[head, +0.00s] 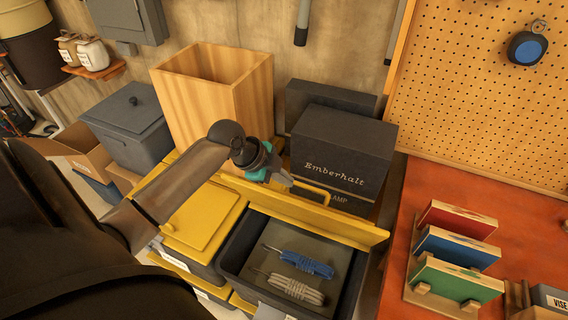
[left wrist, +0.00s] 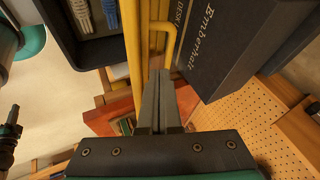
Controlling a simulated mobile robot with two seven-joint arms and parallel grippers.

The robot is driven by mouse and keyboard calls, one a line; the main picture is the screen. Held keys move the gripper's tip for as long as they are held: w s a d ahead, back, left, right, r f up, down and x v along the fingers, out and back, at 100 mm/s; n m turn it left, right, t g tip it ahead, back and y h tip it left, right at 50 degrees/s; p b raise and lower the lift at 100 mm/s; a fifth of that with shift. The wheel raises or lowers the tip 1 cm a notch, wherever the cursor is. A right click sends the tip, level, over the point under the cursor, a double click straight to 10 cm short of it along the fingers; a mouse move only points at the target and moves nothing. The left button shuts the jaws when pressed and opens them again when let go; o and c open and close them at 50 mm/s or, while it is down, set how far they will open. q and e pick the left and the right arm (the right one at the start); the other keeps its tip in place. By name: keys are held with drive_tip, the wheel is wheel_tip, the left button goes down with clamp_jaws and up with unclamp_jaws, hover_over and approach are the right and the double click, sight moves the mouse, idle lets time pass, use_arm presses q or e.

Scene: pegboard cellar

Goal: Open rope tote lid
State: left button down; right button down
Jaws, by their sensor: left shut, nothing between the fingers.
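The rope tote (head: 232,255) is a dark bin with its yellow lid (head: 335,222) raised, standing on edge along the bin's back side. A coiled blue rope (head: 308,264) and a coiled grey rope (head: 297,289) lie inside. The lid's yellow handle (head: 312,187) sticks out on the far side, and the handle also shows in the left wrist view (left wrist: 172,38). My left gripper (head: 288,181) is shut and empty, behind the lid and close beside the handle. Its fingers (left wrist: 160,74) point toward the lid and handle. My right gripper is not seen.
A dark Emberhalt box (head: 345,150) stands close behind the raised lid. An open wooden box (head: 215,95) is behind my left arm. Another yellow-lidded tote (head: 205,215) sits left. The red bench (head: 525,225) with colored panels is right.

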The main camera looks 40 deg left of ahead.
sight(308, 204)
use_arm(q)
drive_tip(key=shift+x, duration=3.15)
